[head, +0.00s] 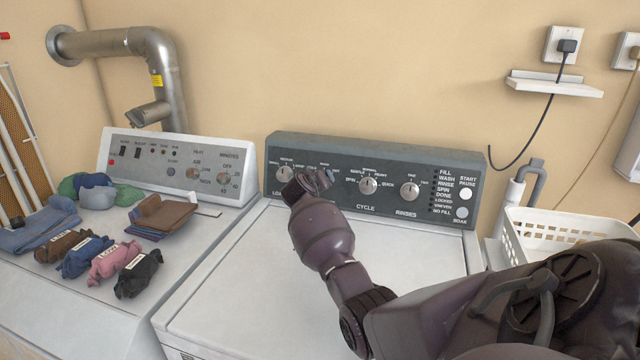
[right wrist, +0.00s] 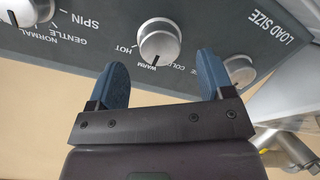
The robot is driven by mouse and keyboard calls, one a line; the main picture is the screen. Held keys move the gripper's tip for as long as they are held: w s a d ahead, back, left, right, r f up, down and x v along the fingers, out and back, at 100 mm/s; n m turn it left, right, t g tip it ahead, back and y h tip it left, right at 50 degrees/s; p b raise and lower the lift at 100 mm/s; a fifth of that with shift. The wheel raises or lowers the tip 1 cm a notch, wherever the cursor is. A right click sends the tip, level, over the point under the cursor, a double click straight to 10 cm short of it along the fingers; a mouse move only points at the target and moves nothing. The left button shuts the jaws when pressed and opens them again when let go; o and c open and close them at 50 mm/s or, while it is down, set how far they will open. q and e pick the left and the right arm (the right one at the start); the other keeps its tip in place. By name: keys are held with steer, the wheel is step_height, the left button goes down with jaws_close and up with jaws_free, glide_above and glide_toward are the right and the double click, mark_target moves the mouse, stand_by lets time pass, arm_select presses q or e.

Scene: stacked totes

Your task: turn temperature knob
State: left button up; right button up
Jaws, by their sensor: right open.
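The temperature knob (right wrist: 159,43) is a round silver-white knob on the washer's dark grey control panel (head: 345,150). In the right wrist view the labels HOT, WARM and COLD are beside it. My right gripper (right wrist: 160,80) is open, with one blue finger toward each side of the knob. The fingertips look close to the panel; contact with the knob cannot be told. In the head view my right gripper (head: 309,183) hides most of the temperature knob. My left gripper is not in view.
The load size knob (head: 284,173) is close on the left, partly behind a finger in the right wrist view. The cycle knob (head: 368,185) and rinses knob (head: 409,191) are to the right. A dryer (head: 225,150) with clothes stands left; a white basket (head: 520,240) stands right.

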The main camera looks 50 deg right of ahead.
steer(key=shift+b+x, duration=0.3)
steer(key=shift+x, duration=1.35)
steer(key=c, duration=0.9)
steer(key=n+p, duration=0.4)
steer(key=n, duration=0.5)
steer(key=shift+g, duration=0.3)
steer(key=shift+n+p, duration=0.3)
steer(key=o, duration=0.9)
